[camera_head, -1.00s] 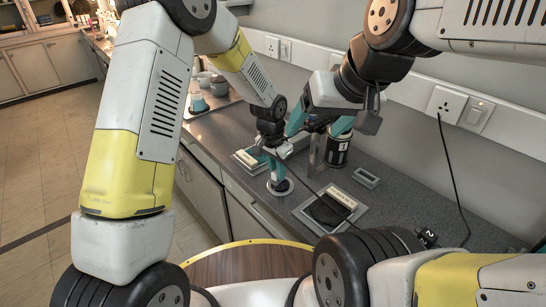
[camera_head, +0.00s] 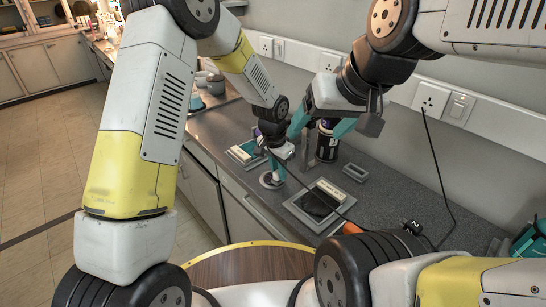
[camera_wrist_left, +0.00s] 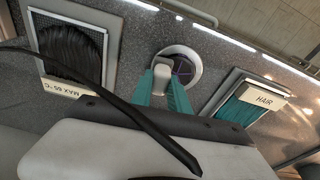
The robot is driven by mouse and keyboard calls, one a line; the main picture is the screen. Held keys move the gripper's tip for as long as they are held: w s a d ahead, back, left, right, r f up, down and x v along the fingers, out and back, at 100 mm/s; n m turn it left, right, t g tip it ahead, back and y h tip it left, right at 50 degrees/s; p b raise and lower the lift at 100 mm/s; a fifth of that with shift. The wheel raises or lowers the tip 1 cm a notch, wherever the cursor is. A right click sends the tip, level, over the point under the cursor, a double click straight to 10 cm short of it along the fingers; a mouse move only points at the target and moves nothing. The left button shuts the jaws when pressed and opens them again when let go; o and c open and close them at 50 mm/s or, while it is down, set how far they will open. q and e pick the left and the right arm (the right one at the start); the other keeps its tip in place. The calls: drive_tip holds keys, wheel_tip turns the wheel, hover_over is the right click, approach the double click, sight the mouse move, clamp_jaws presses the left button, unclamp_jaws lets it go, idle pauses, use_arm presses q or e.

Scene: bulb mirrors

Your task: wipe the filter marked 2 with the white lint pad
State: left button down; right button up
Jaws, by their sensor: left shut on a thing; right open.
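My left gripper (camera_head: 275,168) is shut on a small white pad (camera_wrist_left: 163,71), seen between its teal fingertips in the left wrist view. The pad overlaps the lower left part of a round filter (camera_wrist_left: 184,72) with a pale ring and dark centre. I cannot tell whether they touch. The filter (camera_head: 268,183) also shows on the counter in the head view, partly hidden by the gripper. I can read no number on it. My right gripper (camera_head: 320,125) is open, its teal fingers apart in front of a dark canister (camera_head: 327,148).
A tray marked HAIR (camera_wrist_left: 264,100) lies right. A small grey frame (camera_head: 355,173) lies farther back. A black plug marked 2 (camera_head: 411,227) trails a cable.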

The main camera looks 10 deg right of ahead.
use_arm(q)
drive_tip(key=shift+s+d+r, duration=0.15)
drive_tip(key=shift+s+r, duration=0.05)
drive_tip(key=shift+w+r, duration=0.2)
drive_tip(key=shift+r, duration=0.8)
drive_tip(key=shift+s+r, duration=0.1)
drive_tip(key=shift+r, duration=2.75)
